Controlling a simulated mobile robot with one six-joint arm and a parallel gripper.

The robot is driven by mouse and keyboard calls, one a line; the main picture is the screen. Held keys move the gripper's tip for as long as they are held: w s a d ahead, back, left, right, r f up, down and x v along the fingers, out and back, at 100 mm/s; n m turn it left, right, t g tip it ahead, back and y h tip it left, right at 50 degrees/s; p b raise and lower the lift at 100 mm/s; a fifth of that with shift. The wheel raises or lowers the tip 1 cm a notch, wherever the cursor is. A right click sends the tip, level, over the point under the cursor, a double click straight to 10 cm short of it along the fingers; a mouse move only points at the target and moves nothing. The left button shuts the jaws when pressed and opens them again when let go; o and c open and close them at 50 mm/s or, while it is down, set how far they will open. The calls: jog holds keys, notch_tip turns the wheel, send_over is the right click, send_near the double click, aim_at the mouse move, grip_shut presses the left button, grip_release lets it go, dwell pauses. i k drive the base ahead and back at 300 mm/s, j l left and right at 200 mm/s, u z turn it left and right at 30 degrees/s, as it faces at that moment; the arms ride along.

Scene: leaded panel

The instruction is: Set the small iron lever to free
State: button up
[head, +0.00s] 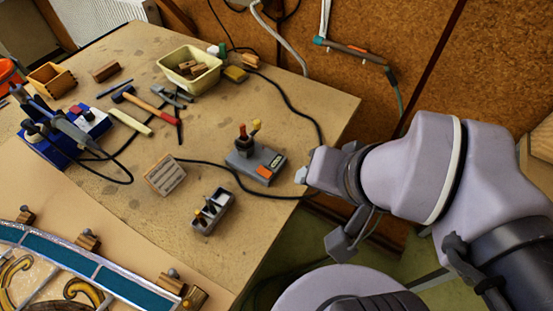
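A small grey box (212,212) with several short levers or pegs on top sits on the workbench, front of centre; one has a yellowish tip. Its lettering and lever positions are too small to read, so I cannot tell which is the small iron lever. A small tilted card (165,175) with dark lines stands to its left. Behind it is a grey station (243,166) with an orange switch and red and yellow handles standing up. My gripper (303,174) is at the bench's right edge, right of the station and apart from the box. Its fingers are barely visible.
A dark cable (228,168) runs across the bench by the station. A cream tub (188,71), a hammer (150,104) and a blue device (52,148) lie farther back and left. A leaded panel (100,271) lies at front left. Bare bench surrounds the grey box.

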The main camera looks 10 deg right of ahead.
aim_at(257, 123)
jog(key=i+l+u, duration=0.2)
jog(key=l+u, duration=0.25)
jog(key=i+l+u, duration=0.1)
jog(key=l+u, duration=0.3)
jog(key=i+l+u, duration=0.1)
jog(key=l+u, duration=0.8)
jog(key=j, duration=0.1)
